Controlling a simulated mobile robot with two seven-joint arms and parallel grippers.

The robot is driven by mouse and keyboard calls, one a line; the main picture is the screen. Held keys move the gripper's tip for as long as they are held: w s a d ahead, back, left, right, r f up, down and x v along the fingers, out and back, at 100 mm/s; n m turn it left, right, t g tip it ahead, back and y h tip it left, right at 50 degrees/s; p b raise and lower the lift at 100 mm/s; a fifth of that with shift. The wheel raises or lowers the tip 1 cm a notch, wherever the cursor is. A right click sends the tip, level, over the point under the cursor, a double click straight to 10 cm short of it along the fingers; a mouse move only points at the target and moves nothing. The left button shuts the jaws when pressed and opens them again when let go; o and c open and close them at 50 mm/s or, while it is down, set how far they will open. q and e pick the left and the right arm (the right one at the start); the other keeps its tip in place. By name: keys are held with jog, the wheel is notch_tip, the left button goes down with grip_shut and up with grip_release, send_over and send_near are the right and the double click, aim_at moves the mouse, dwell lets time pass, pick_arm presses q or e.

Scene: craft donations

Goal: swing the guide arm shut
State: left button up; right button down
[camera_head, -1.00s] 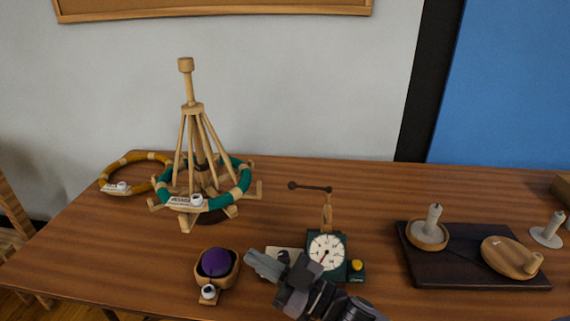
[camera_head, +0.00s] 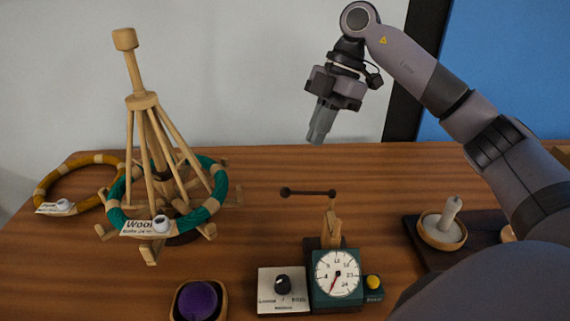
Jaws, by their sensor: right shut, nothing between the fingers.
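The guide arm (camera_head: 308,193) looks like a thin dark rod with a knob at its left end. It points left from the top of a small wooden post (camera_head: 332,230) behind the teal dial counter (camera_head: 338,274). I cannot tell from this view how far it is swung. My right gripper (camera_head: 317,140) is shut and empty, pointing down above the far part of the table, higher in the picture than the guide arm and apart from it. My left gripper is out of view.
A wooden yarn swift (camera_head: 143,101) with a teal skein (camera_head: 116,215) stands left; a mustard skein (camera_head: 42,193) lies beyond. A knob box (camera_head: 283,291) and yellow button (camera_head: 374,282) flank the counter. A purple ball (camera_head: 197,299) sits front left. My right arm covers the table's right side.

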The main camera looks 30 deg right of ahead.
aim_at(308, 193)
jog(key=a+f+m+h, duration=0.1)
jog(key=a+f, duration=0.2)
jog(key=f, duration=0.5)
jog(key=shift+w+a+f, duration=0.2)
jog(key=shift+a+f, duration=0.15)
jog(key=shift+a, duration=0.05)
jog(key=shift+s, duration=0.1)
dwell(0.4)
